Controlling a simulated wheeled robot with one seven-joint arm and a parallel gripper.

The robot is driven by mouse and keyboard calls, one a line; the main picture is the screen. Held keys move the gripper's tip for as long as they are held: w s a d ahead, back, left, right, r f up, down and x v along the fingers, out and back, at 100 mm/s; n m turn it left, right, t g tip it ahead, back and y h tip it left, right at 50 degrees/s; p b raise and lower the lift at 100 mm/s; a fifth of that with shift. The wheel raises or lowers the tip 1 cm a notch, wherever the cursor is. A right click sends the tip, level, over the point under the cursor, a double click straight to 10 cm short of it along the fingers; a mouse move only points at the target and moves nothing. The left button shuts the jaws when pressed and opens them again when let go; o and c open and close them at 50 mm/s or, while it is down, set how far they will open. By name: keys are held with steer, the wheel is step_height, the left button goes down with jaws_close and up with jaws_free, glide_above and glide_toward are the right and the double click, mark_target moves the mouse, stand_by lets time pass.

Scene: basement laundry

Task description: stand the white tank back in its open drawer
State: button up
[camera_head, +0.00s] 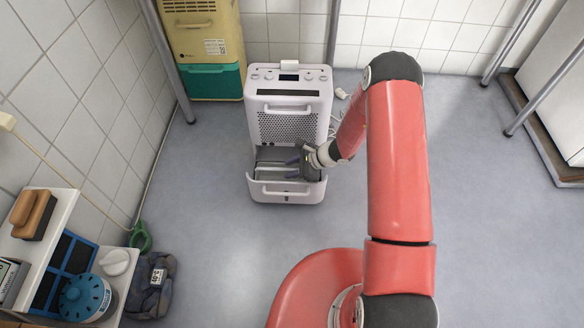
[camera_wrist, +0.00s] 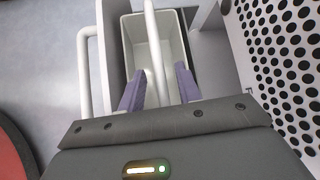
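The white tank (camera_wrist: 135,42) shows in the wrist view as an open, empty-looking bin with a white bar handle (camera_wrist: 151,28) across it. It appears to be inside the open drawer (camera_head: 286,192), behind the drawer's front panel (camera_wrist: 112,45); whether it is fully seated I cannot tell. The drawer is at the foot of the white dehumidifier (camera_head: 291,103). My gripper (camera_wrist: 160,88) is over the tank, its two purple-grey fingers apart on either side of the handle, with gaps showing. In the head view my gripper (camera_head: 298,158) is at the drawer's right side and hides part of it.
A yellow and green cabinet (camera_head: 203,45) stands behind left. A shelf unit (camera_head: 60,245) with a blue-lidded jar (camera_head: 86,297) is at lower left, a dark folded bundle (camera_head: 151,285) beside it. Metal legs stand at back. The floor left and front of the dehumidifier is clear.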

steer(key=p+v, duration=0.1)
steer(key=v, duration=1.1)
steer(key=s+r+n+h, duration=0.2)
steer(key=s+r+n, duration=0.25)
steer(key=r, duration=0.75)
steer(key=s+r+n+h, duration=0.1)
steer(key=s+r+n, duration=0.35)
steer(key=r, duration=0.65)
steer(key=s+d+r+n+t+h, duration=0.1)
steer(key=s+d+r+n+h, duration=0.2)
steer(key=s+r, duration=0.3)
steer(key=s+d+r+n+t+h, duration=0.2)
steer(key=s+d+r+n+h, duration=0.1)
steer(key=s, duration=0.6)
step_height(320, 180, up, 4)
steer(key=shift+s+d+f+n+t, duration=0.2)
steer(key=shift+s+d+n+t, duration=0.3)
steer(key=shift+n, duration=0.7)
steer(key=shift+w+d, duration=0.1)
step_height(320, 180, up, 6)
steer(key=p, duration=0.6)
steer(key=shift+r+p, duration=0.2)
steer(key=shift+p, duration=0.15)
